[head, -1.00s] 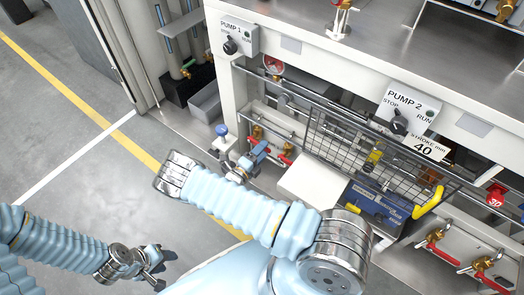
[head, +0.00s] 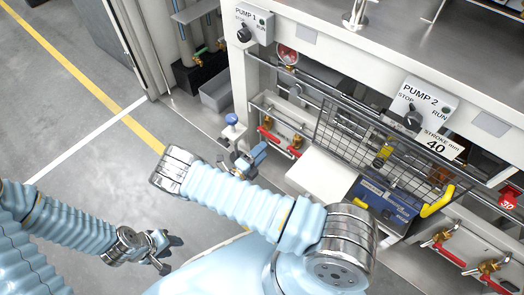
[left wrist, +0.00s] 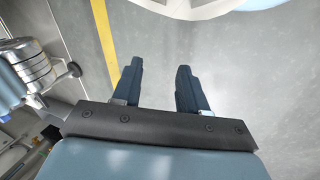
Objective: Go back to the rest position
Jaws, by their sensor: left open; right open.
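My left gripper (head: 168,253) is in the lower left of the head view, over bare grey floor. In the left wrist view its two dark blue fingers (left wrist: 157,88) stand apart with nothing between them. My right gripper (head: 249,160) is at the middle of the head view, beside the front of the pump bench. Its blue jaws look open, and I see nothing held in them. My right forearm hides part of the area below it.
The white pump bench (head: 340,45) carries the PUMP 1 panel (head: 254,24) and the PUMP 2 panel (head: 421,104). A wire mesh guard (head: 345,135), a blue pump unit (head: 385,203) and red-handled valves (head: 270,137) line its front. Open floor with a yellow line (head: 75,72) lies left.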

